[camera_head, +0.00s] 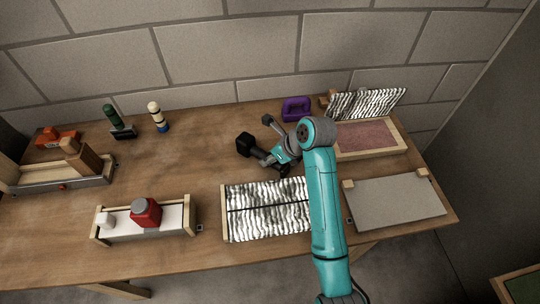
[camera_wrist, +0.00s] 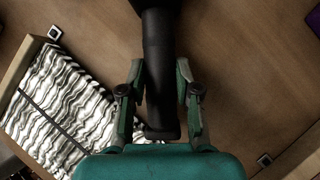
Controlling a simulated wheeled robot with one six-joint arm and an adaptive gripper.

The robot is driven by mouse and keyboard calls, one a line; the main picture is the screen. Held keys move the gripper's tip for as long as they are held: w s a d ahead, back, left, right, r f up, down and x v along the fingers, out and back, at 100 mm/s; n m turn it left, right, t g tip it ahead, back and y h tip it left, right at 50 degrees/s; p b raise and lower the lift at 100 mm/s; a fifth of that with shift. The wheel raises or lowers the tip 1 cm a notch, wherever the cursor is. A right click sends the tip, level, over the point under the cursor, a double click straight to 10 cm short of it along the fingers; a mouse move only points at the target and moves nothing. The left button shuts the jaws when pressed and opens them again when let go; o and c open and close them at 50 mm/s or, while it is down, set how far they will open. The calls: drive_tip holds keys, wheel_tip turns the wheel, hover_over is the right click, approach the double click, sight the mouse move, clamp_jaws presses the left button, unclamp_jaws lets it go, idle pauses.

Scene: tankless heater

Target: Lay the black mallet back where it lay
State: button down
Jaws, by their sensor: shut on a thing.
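The black mallet (camera_head: 247,146) shows in the head view at the middle of the wooden table, its dark block head to the left of my gripper (camera_head: 279,165). In the wrist view the mallet's dark handle (camera_wrist: 159,75) runs between the two fingers of my gripper (camera_wrist: 160,97), which is shut on it. The mallet's head is at the top edge of the wrist view, mostly cut off. The mallet is close over the table; whether it touches the wood I cannot tell.
A striped black-and-white panel (camera_head: 255,209) in a wooden frame lies just in front. A purple block (camera_head: 296,109) is behind, a reddish tray (camera_head: 368,140) and grey board (camera_head: 396,202) to the right. A red canister (camera_head: 146,212) stands left. Bare wood (camera_head: 205,160) lies left of the mallet.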

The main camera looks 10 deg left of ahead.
drive_tip(key=shift+f, duration=0.1)
drive_tip(key=c, duration=0.7)
unclamp_jaws()
drive_tip(key=shift+c, duration=0.2)
drive_tip(key=v, duration=1.2)
